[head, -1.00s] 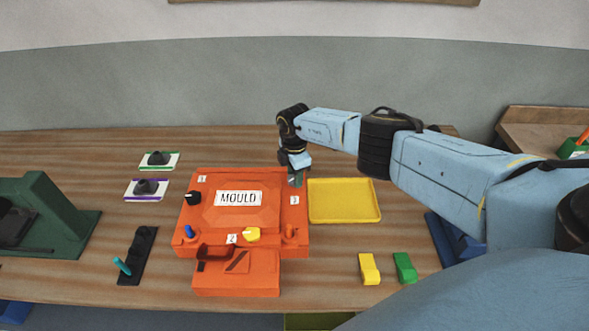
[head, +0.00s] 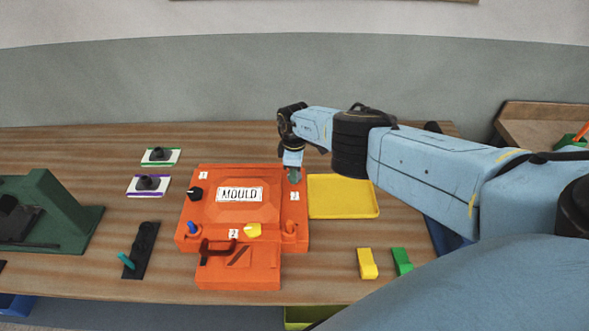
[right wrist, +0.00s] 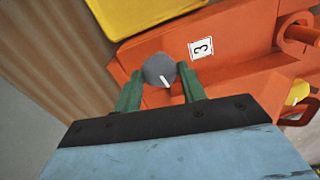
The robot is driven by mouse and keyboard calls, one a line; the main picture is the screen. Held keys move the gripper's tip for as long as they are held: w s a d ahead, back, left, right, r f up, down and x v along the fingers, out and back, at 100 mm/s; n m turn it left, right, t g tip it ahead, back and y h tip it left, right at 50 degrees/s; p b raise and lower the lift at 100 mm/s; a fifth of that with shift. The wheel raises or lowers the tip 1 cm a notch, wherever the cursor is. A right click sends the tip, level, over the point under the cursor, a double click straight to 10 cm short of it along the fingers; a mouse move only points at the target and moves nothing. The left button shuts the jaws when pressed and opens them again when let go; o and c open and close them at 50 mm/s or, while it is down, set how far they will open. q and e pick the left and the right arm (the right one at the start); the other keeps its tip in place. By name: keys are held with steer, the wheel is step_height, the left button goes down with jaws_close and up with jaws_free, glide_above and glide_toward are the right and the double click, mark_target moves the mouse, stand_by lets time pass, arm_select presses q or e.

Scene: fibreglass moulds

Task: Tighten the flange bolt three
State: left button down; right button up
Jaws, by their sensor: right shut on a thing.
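The orange mould (head: 265,185) lies on the wooden table with its "MOULD" plate facing up. Flange bolt three is a round grey head with a white line (right wrist: 158,70), beside the label "3" (right wrist: 202,47) on the mould's flange. The label also shows in the head view (head: 295,196). My right gripper (head: 294,174) reaches down at the mould's back right corner. In the right wrist view its green fingers (right wrist: 161,78) are shut on the bolt head, one on each side. In the head view the gripper hides the bolt. My left gripper is out of view.
A yellow tray (head: 343,212) lies close to the mould's right side. A black knob (head: 195,193) and a yellow knob (head: 253,230) sit on the mould. Yellow (head: 367,264) and green (head: 402,261) blocks lie at the front right. A dark green stand (head: 60,205) is at left.

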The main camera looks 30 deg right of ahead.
steer(key=shift+r, duration=0.1)
steer(key=o, duration=1)
steer(key=shift+c, duration=0.2)
steer(key=shift+w+r, duration=0.1)
steer(key=shift+r, duration=0.4)
steer(key=shift+r+p, duration=0.5)
steer(key=shift+r, duration=0.4)
step_height(320, 180, up, 10)
steer(key=shift+r, duration=0.25)
